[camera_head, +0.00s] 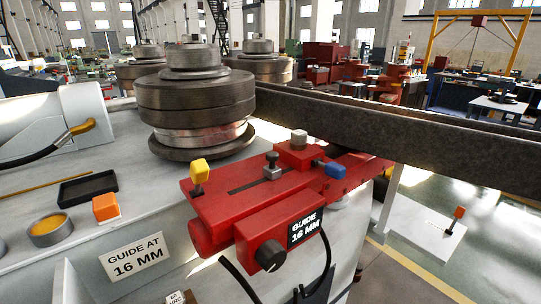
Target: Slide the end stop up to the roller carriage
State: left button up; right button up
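A red slide unit (225,205) with a dark slot along its top sits at the machine's front right corner. A small grey block with a dark knob (272,167), which looks like the end stop, stands upright in the slot. A raised red block (300,154), which looks like the roller carriage, is just beyond it to the right, with a pale cap on top and a blue knob (334,170) at its side. A narrow gap seems to separate the two; contact is hard to judge. Neither gripper can be made out.
Stacked steel rollers (195,100) stand behind the slide. A long steel bar (400,140) runs right from them. A yellow knob (199,173) rises at the slide's left end; a black dial (270,255) is in front. An orange block (105,207) and black tray (88,188) lie left.

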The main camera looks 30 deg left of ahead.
aim_at(272, 171)
jog(key=k+l, duration=0.35)
jog(key=l, duration=0.15)
jog(key=k+l, duration=0.3)
jog(key=l, duration=0.15)
